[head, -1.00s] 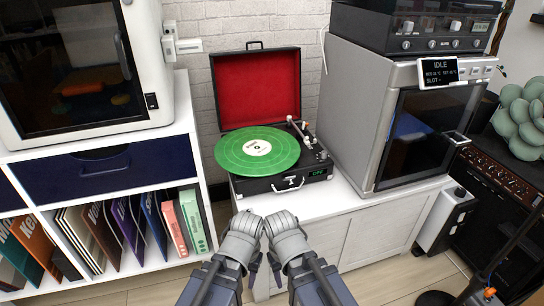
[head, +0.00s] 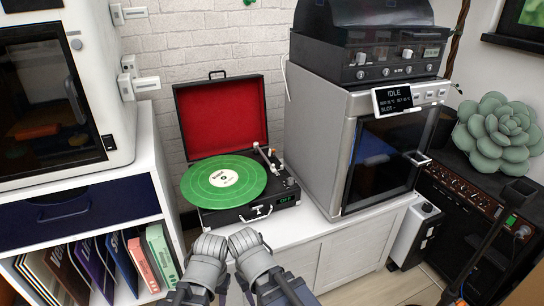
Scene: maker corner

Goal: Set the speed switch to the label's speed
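A suitcase record player (head: 250,214) stands open on the white cabinet, its red-lined lid (head: 219,119) raised. A green record (head: 224,181) with a pale centre label (head: 223,177) lies on it; the label's print is too small to read. The tonearm (head: 266,158) is at the record's right. Small controls (head: 290,182) sit at the right of the deck; I cannot tell the speed switch's setting. A small green display on the front seems to read OFF. My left gripper (head: 210,240) and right gripper (head: 242,238) are side by side before the player, apart from it; their fingers are unclear.
A grey oven-like machine (head: 320,150) with an IDLE screen (head: 403,98) stands close on the player's right, with another device (head: 370,45) on top. A white shelf unit (head: 150,170) with upright record sleeves is at left. The white cabinet top (head: 290,232) is clear in front of the player.

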